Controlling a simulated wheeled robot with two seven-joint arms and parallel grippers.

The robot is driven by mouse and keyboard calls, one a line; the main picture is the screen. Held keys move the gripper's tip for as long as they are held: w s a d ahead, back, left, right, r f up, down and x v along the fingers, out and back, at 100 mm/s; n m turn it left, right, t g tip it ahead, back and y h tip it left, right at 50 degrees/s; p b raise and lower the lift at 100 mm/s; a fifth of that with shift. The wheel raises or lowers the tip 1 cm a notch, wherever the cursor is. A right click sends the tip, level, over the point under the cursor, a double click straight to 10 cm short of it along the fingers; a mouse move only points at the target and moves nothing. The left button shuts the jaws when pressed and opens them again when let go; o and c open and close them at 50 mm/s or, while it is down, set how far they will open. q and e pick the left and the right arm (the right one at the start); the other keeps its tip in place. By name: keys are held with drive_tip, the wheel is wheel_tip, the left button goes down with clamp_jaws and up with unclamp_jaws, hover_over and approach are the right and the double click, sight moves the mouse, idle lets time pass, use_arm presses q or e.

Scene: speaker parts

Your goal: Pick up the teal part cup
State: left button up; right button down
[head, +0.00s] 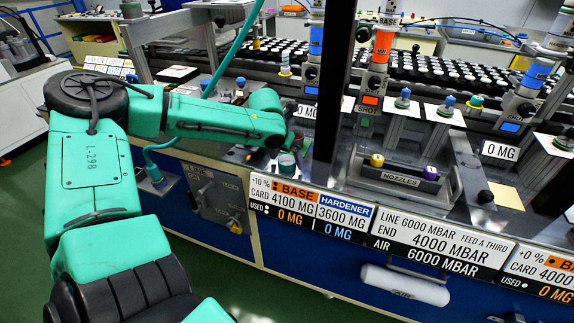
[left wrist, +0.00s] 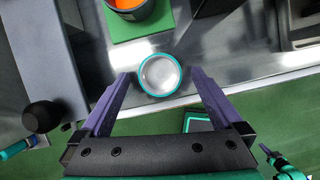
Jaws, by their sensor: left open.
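The teal part cup (left wrist: 160,74) stands on the grey metal bench top (left wrist: 215,60), seen from above as a teal ring with a pale inside. My left gripper (left wrist: 160,78) is open, with its two purple fingers on either side of the cup's near part. I see a gap between each finger and the rim, and nothing is held. In the head view a small teal cup (head: 287,163) shows by the bench's front edge, just below the end of my left arm; the fingers are hard to make out there.
A dark pot with orange contents (left wrist: 130,8) stands on a green pad (left wrist: 142,30) just behind the cup. A grey block (left wrist: 35,60) with a black knob (left wrist: 42,116) is at left.

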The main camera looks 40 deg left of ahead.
use_arm(q)
drive_tip(key=shift+w+f, duration=0.2)
drive_tip(key=shift+s+r, duration=0.15)
drive_tip(key=c, duration=0.7)
clamp_jaws()
drive_tip(key=shift+r, duration=0.1)
